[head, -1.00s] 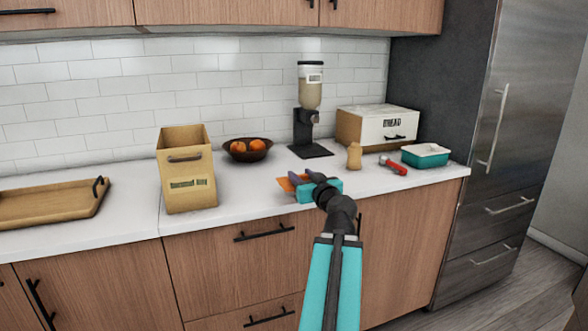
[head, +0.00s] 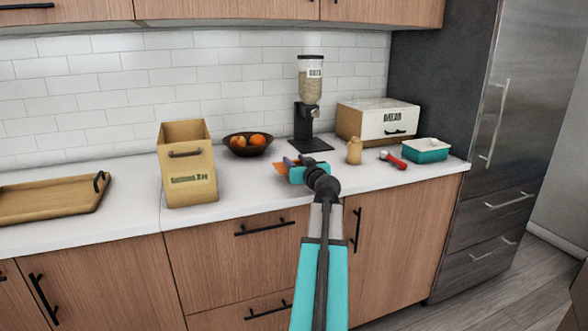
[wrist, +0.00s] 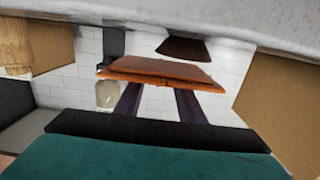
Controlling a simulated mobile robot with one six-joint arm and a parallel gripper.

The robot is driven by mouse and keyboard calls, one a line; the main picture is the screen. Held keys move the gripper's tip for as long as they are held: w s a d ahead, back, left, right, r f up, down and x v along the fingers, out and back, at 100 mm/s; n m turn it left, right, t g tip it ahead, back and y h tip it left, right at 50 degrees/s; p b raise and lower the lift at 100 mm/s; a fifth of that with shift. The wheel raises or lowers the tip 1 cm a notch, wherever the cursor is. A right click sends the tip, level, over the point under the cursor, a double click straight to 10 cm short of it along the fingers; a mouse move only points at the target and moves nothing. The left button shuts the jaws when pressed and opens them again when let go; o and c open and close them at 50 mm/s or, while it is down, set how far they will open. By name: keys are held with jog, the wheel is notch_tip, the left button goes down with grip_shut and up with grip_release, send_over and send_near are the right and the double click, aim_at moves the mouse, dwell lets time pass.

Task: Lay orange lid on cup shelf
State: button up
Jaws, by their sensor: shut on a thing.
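The orange lid (wrist: 160,72) is held between the two dark fingers of my gripper (wrist: 160,100) in the wrist view, where it looks flat and thin. In the head view my gripper (head: 288,162) is over the counter's front part, and a small orange edge of the lid (head: 281,169) shows at its left. The rest of the lid is hidden by the gripper there. My gripper is shut on the lid. I cannot make out a cup shelf in either view.
On the white counter (head: 250,193) stand a tan bin (head: 188,185), a fruit bowl (head: 247,146), an oats dispenser (head: 308,100), a bread box (head: 385,122), a small tan bottle (head: 354,151), a red-handled tool (head: 394,160) and a teal container (head: 426,150). A wooden tray (head: 50,202) lies far left.

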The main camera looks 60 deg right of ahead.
aim_at(307, 191)
jog(key=shift+x, duration=1.15)
jog(key=shift+s+d, duration=0.1)
jog(key=shift+s, duration=0.05)
jog(key=shift+f, duration=0.15)
jog(key=shift+f, duration=1.65)
jog(key=shift+f+b, duration=0.15)
jog(key=shift+b, duration=0.25)
jog(key=o, duration=1)
jog(key=shift+s+r+p, duration=0.1)
jog(key=shift+r+p, duration=0.1)
jog(key=shift+p, duration=0.15)
jog(key=shift+b+v, duration=0.55)
jog(key=shift+v, duration=5.4)
